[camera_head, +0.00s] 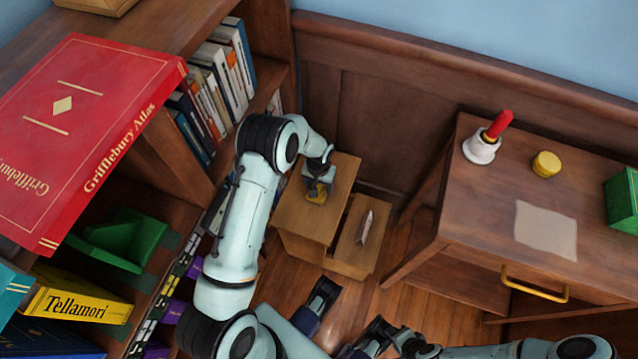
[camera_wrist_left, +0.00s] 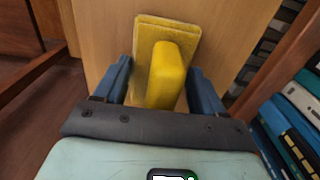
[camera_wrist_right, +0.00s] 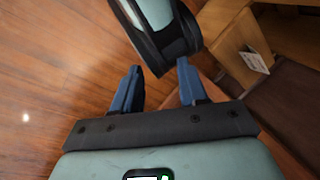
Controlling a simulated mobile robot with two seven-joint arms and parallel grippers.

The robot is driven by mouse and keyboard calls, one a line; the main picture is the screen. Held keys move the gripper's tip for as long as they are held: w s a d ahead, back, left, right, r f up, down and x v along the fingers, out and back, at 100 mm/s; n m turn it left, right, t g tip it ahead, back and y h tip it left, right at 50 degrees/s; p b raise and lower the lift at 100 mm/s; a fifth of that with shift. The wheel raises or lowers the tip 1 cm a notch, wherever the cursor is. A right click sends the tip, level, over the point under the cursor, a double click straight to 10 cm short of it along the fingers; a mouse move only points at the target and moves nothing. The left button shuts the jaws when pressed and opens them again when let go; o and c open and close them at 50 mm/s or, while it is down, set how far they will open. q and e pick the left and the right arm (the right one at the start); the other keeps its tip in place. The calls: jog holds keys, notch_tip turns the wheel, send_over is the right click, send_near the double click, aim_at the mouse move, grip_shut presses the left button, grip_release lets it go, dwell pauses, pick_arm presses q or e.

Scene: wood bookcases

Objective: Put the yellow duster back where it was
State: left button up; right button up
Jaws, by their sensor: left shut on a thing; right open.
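The yellow duster (camera_head: 317,196) is at the top of the wooden step stool (camera_head: 290,215), between the bookcase and the back panelling. My left gripper (camera_head: 319,183) reaches down to it and is shut on it. In the left wrist view the duster (camera_wrist_left: 167,72) shows a raised yellow handle between my blue fingers and a flat pad beyond, against the stool's wood. I cannot tell whether the pad touches the stool. My right gripper (camera_wrist_right: 157,88) is open and empty, low over the floor; an arm part of mine shows beyond it.
A small grey item (camera_head: 365,227) lies on the stool's lower step. The desk (camera_head: 465,215) at right bears a red-handled bell (camera_head: 482,149), a yellow round object (camera_head: 546,164), a paper (camera_head: 546,229) and a green box (camera_head: 622,200). A red atlas (camera_head: 85,125) lies on the bookcase at left.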

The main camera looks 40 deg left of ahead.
pick_arm(q)
jog(key=shift+f, duration=0.1)
pick_arm(e)
jog(key=shift+f, duration=0.1)
pick_arm(q)
jog(key=shift+f, duration=0.1)
jog(key=o, duration=0.9)
jog(key=shift+o, duration=0.2)
pick_arm(e)
jog(key=shift+w+d, duration=0.1)
jog(key=shift+w, duration=0.05)
pick_arm(q)
jog(key=shift+r, duration=0.3)
notch_tip(320, 180, up, 12)
jog(key=shift+f+p, duration=0.1)
jog(key=shift+p, duration=1.1)
pick_arm(e)
jog(key=shift+g+y, duration=0.3)
jog(key=shift+g, duration=0.3)
jog(key=s+r, duration=0.1)
jog(key=s+a+r, duration=0.1)
jog(key=s+r, duration=0.1)
jog(key=shift+s+a, duration=0.4)
pick_arm(q)
jog(key=shift+s, duration=0.1)
pick_arm(e)
jog(key=shift+d, duration=0.1)
